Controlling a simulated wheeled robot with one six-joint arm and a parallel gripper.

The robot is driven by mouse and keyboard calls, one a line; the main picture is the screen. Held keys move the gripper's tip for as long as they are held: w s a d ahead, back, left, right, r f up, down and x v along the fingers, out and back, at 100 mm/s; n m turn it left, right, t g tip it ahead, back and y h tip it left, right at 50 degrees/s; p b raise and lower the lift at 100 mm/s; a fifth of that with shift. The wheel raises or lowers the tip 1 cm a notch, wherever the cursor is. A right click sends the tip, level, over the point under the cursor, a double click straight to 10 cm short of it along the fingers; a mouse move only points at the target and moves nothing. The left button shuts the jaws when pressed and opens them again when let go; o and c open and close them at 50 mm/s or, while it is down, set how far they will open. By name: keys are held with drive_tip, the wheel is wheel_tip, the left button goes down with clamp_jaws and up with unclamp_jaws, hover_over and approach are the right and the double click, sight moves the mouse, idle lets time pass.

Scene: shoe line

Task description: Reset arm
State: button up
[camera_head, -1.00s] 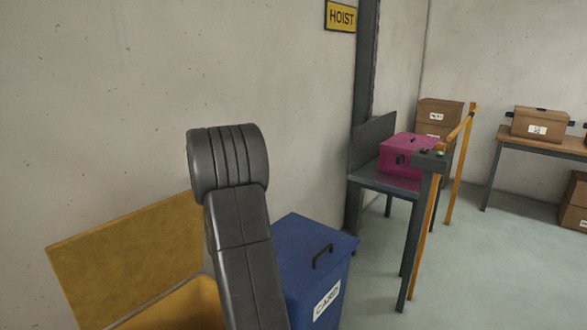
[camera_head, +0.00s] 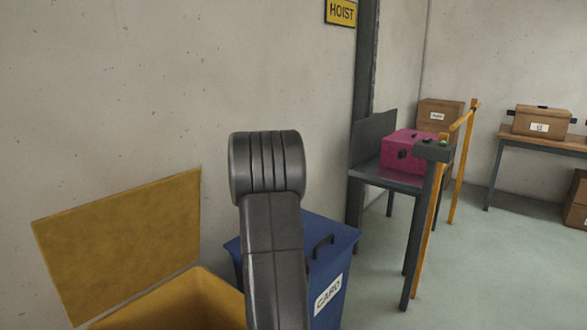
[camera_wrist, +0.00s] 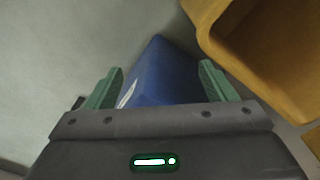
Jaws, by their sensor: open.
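My gripper (camera_wrist: 161,86) shows in the wrist view with its two green fingers spread wide and nothing between them. Beyond the fingers lies the side of the blue CARD bin (camera_wrist: 164,72), apart from them. In the head view my dark arm stands up in front of the blue bin (camera_head: 333,248) and hides part of its lid. My gripper itself is not visible in the head view.
A yellow bin (camera_head: 175,300) with a raised lid (camera_head: 120,245) stands left of my arm; it also shows in the wrist view (camera_wrist: 275,60). A pink case (camera_head: 405,152) sits on a grey table at right. An orange rail (camera_head: 455,165) stands beside it.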

drive_tip(key=shift+d+f, duration=0.15)
drive_tip(key=shift+f, duration=0.25)
